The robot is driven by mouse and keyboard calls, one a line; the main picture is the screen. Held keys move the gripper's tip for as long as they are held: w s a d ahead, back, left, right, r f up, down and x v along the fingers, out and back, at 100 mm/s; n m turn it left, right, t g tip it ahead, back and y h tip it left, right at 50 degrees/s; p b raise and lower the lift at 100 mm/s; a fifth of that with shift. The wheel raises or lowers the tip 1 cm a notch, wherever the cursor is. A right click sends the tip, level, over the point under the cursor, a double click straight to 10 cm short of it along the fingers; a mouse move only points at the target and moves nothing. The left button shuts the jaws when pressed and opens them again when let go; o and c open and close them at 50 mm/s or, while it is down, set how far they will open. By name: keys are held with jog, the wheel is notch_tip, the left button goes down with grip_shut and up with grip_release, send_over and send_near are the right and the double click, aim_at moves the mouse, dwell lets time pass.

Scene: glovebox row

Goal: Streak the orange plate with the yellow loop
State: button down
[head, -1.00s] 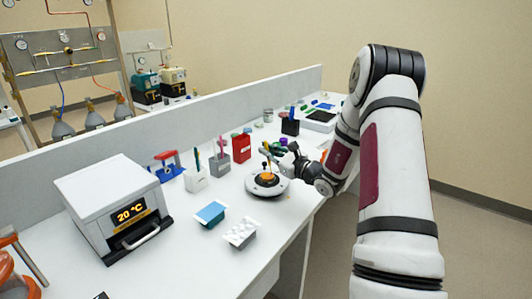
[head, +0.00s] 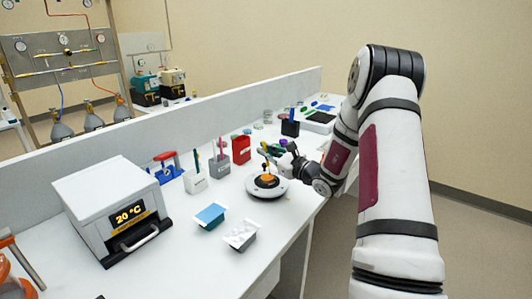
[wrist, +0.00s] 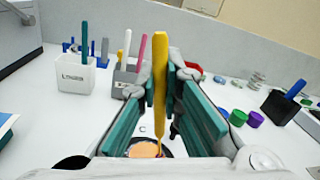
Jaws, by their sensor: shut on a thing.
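The yellow loop (wrist: 160,75) is upright between the teal fingers of my gripper (wrist: 160,95) in the wrist view, and the fingers are shut on it. Its thin lower end reaches down to the orange plate (wrist: 143,149); I cannot tell whether it touches the surface. In the head view the orange plate (head: 267,181) sits on a round white turntable with a dark top (head: 262,192). My gripper (head: 271,152) is just above and behind the plate there. Part of the plate is hidden by my fingers in the wrist view.
A white holder (wrist: 76,76) and a grey holder (wrist: 125,79) with coloured sticks stand behind the plate. A black cup (wrist: 281,107) and coloured caps (wrist: 238,117) are to the right. An oven reading 20 °C (head: 112,208) and two small trays (head: 210,215) stand nearer the front left.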

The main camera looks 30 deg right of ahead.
jog(key=shift+s+a, duration=0.25)
jog(key=shift+a, duration=0.55)
jog(key=shift+s+a, duration=0.25)
jog(key=shift+a, duration=0.5)
dwell(1.6)
jog(key=shift+w+a, duration=0.1)
jog(key=shift+w, duration=0.3)
jog(key=shift+w+d+b, duration=0.3)
jog(key=shift+d+b, duration=0.25)
jog(key=shift+d, duration=0.2)
jog(key=shift+w+d+b, duration=0.25)
jog(key=shift+d+b, duration=0.3)
jog(key=shift+d, duration=0.2)
dwell(1.9)
jog(key=shift+r+p, duration=1.15)
jog(key=shift+r, duration=1.85)
